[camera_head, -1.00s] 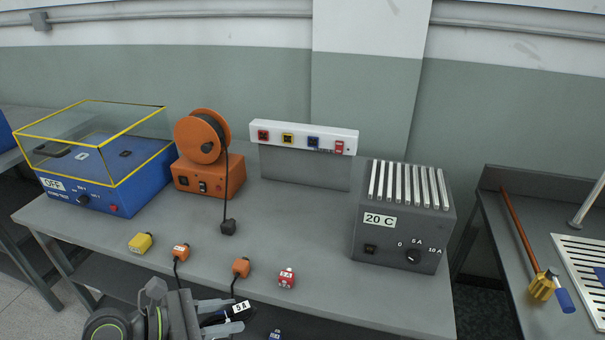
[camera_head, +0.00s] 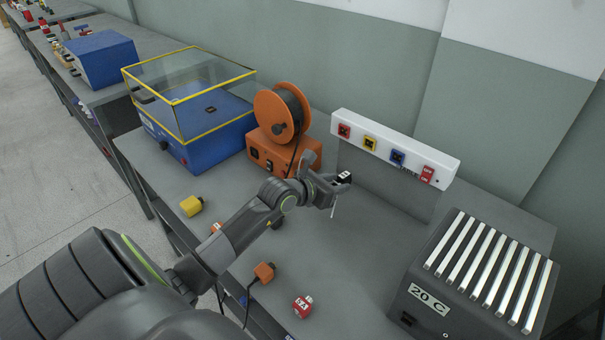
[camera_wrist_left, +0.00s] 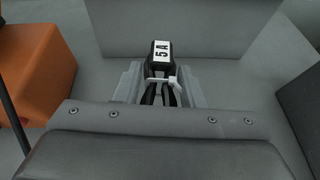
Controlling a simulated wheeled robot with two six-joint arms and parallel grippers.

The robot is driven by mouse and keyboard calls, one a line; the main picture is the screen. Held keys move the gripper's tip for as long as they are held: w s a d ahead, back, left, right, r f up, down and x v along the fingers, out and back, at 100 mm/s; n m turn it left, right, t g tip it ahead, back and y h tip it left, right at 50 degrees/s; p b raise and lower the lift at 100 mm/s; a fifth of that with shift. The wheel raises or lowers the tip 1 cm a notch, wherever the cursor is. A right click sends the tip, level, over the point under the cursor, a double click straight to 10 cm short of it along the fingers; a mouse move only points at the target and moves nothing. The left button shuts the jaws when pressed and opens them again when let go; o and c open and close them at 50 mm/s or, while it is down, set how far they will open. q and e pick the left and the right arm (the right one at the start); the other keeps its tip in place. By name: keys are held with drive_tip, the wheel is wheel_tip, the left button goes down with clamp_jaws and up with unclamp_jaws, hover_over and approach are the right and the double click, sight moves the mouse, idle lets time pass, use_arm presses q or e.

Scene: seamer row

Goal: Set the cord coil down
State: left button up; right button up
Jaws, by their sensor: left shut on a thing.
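My left gripper (camera_head: 336,187) is shut on the cord coil (camera_head: 344,177), a small black piece with a white label, held above the grey bench (camera_head: 370,272) in front of the white socket strip (camera_head: 395,147). In the left wrist view, the coil (camera_wrist_left: 161,58) shows a "5 A" label on a black end, with black cord strands and a white tie below, between the fingers of the left gripper (camera_wrist_left: 160,88). Most of the coil is hidden by the fingers in the head view. My right gripper is not in view.
An orange reel unit (camera_head: 284,153) stands left of my gripper, behind my arm. A blue box with a clear yellow-edged cover (camera_head: 196,137) is farther left. A grey "20 C" heater box (camera_head: 443,298) stands right. Orange (camera_head: 264,272), red (camera_head: 302,306) and yellow (camera_head: 191,206) plugs lie near the front edge.

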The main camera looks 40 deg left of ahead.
use_arm(q)
drive_tip(key=shift+n+y, duration=0.6)
drive_tip(key=shift+y, duration=0.1)
drive_tip(key=f, duration=0.1)
drive_tip(key=w+a+f, duration=0.1)
drive_tip(key=f, duration=0.1)
drive_tip(key=w+a+f, duration=0.1)
drive_tip(key=shift+w+f, duration=0.15)
drive_tip(key=shift+f, duration=2.4)
drive_tip(key=shift+f, duration=0.1)
drive_tip(key=o, duration=1.1)
